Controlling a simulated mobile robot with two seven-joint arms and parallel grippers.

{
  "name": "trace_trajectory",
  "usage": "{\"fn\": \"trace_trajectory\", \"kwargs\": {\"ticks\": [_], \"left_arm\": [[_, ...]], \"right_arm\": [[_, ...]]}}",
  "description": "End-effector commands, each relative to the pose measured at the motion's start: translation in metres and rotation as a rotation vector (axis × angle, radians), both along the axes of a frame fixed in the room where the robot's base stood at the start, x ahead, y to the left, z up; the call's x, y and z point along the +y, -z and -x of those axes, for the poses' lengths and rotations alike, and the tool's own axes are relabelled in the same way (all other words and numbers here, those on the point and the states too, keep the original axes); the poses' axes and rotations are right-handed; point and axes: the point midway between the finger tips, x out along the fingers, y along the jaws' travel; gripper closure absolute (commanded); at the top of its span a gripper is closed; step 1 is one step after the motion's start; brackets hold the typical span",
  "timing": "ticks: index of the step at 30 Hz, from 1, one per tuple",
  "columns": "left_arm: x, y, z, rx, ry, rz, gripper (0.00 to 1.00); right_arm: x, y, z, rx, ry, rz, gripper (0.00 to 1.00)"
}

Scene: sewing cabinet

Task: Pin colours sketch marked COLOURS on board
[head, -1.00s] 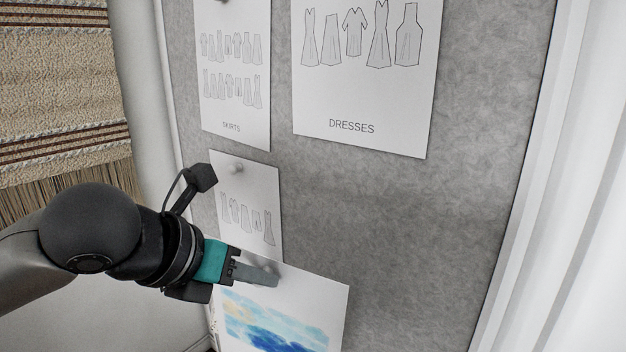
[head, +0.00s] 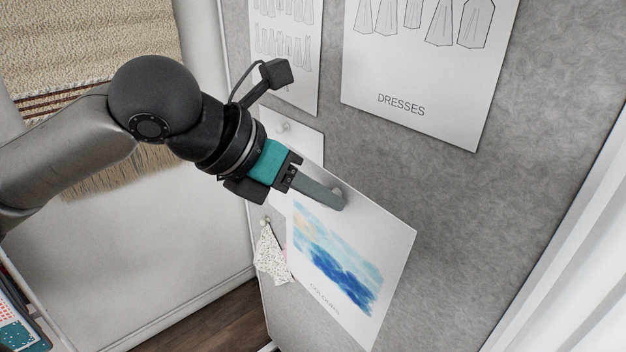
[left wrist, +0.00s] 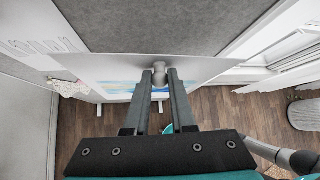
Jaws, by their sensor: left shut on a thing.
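The COLOURS sketch (head: 350,268) is a white sheet with a blue and yellow wash and a label near its lower edge. It hangs tilted in front of the grey board (head: 440,200), its top left corner over a smaller pinned sheet. My left gripper (head: 338,198) is at the sketch's top edge. In the left wrist view its fingers (left wrist: 160,78) are shut on a pale pin (left wrist: 160,70) at the sheet. I cannot tell if the sketch touches the board. My right gripper is not in view.
The DRESSES sheet (head: 420,70) and the skirts sheet (head: 285,50) are on the board above. A smaller sheet (head: 305,137) is pinned behind my left gripper. A speckled fabric swatch (head: 270,255) hangs at lower left. Board right of the sketch is bare.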

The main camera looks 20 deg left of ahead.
Motion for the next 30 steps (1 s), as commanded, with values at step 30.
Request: {"fn": "trace_trajectory", "kwargs": {"ticks": [30], "left_arm": [[-0.032,0.0,-0.068,-0.002,0.002,0.002,1.0]], "right_arm": [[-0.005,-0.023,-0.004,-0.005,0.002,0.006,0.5]]}}
